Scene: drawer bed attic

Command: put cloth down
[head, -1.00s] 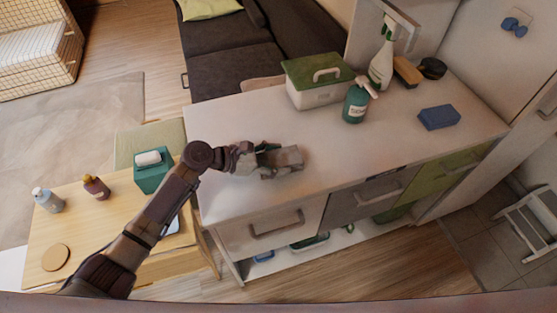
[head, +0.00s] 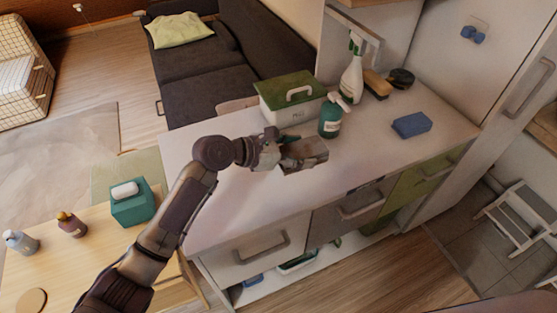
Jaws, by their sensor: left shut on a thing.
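My left gripper (head: 287,153) is over the white counter (head: 235,205), near its middle. It is shut on a small grey-brown folded piece that looks like the cloth (head: 308,152). The fingers hide part of the cloth. I cannot tell whether the cloth touches the counter top or hangs just above it. My right gripper is not in view.
A green-lidded box (head: 290,100), a teal pump bottle (head: 330,117) and a white spray bottle (head: 351,78) stand behind the gripper. A blue sponge (head: 411,125) lies to the right. The counter's front left is clear. A wooden table (head: 85,265) is at lower left.

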